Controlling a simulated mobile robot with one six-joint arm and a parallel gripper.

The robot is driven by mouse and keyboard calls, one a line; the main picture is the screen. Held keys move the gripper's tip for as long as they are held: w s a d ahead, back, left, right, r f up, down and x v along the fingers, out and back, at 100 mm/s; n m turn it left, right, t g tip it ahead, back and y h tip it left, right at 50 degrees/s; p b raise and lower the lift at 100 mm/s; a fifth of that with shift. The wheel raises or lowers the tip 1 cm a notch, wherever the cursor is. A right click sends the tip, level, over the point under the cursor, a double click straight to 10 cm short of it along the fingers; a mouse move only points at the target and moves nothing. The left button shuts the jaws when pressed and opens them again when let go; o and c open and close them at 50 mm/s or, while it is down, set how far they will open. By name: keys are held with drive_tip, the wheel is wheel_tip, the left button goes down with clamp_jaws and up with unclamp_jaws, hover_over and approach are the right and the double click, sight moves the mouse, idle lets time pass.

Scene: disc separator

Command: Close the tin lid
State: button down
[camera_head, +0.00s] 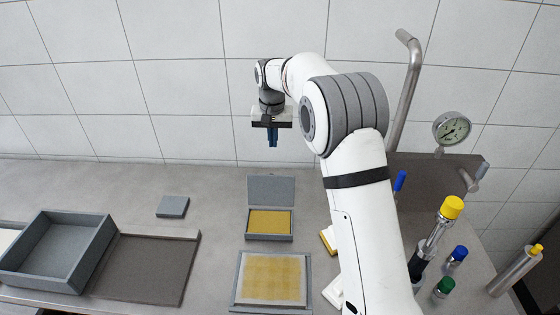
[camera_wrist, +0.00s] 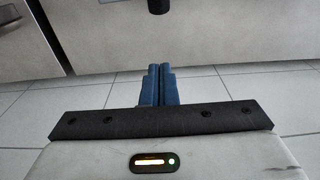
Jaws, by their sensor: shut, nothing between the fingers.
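A small grey tin (camera_head: 269,238) sits on the bench in the head view, with yellow material inside. Its grey lid (camera_head: 271,190) stands up along the back edge, open. My gripper (camera_head: 272,143) is above and behind the lid, in front of the tiled wall, with its blue fingers pointing down. In the wrist view my gripper (camera_wrist: 158,72) shows its two blue fingers together, with nothing between them. The tin and lid are not visible in the wrist view.
In front of the tin is a framed yellow mesh (camera_head: 271,278). A grey flat block (camera_head: 173,206) lies to the left, with a large open grey box (camera_head: 98,250) farther left. Colour-capped valves and a pressure gauge (camera_head: 451,128) stand at the right.

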sight(271, 188)
wheel_tip(271, 188, down, 11)
drive_tip(key=w+p, duration=0.1)
drive_tip(key=s, duration=0.1)
drive_tip(key=s+r, duration=0.1)
drive_tip(key=s, duration=0.1)
drive_tip(key=shift+s+a+r+p, duration=0.25)
drive_tip(key=shift+s+r+p, duration=0.05)
drive_tip(key=shift+r, duration=0.1)
drive_tip(key=shift+s+a, duration=0.1)
drive_tip(key=shift+a, duration=0.1)
